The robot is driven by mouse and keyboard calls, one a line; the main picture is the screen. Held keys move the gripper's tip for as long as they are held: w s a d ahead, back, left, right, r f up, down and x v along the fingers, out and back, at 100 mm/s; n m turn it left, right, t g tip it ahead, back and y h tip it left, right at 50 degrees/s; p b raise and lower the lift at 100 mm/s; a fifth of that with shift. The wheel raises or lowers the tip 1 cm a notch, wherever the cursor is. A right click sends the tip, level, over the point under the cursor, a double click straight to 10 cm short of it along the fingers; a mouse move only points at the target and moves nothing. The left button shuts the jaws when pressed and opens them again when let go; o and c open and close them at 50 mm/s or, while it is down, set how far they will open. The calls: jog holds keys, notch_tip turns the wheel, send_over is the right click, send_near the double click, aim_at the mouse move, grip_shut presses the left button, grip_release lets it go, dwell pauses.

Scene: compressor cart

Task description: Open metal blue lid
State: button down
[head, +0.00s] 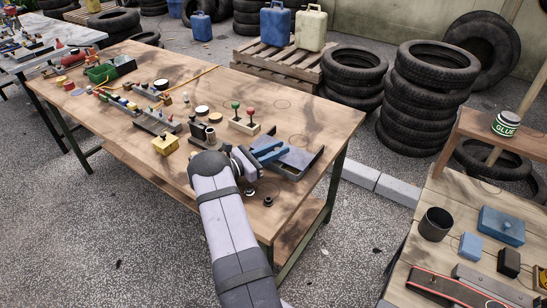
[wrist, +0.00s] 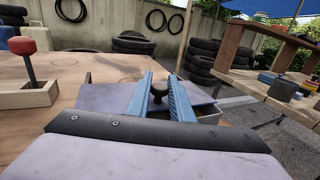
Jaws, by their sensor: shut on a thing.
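The metal blue lid (head: 297,161) is a flat grey-blue plate at the right end of the wooden workbench, and it also shows in the wrist view (wrist: 108,97). A black knob (wrist: 158,92) stands on it. My gripper (head: 272,152) has blue fingers and reaches over the lid from the left. In the wrist view my gripper (wrist: 160,84) has a finger on each side of the knob and is shut on it. A grey container wall (wrist: 210,117) shows at the lid's right edge. The fingers partly hide the lid, and I cannot tell whether it is lifted.
A wooden stand with green and red knobs (head: 245,127) is just behind my gripper. A yellow block (head: 165,145) and several small parts lie to the left. A second table (head: 395,270) stands right.

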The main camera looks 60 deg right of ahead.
jog(key=shift+d+b, duration=0.3)
jog(key=shift+d, duration=0.6)
jog(key=c, duration=1.6)
grip_release()
jog(key=shift+b+v, duration=0.8)
jog(key=shift+v, duration=2.9)
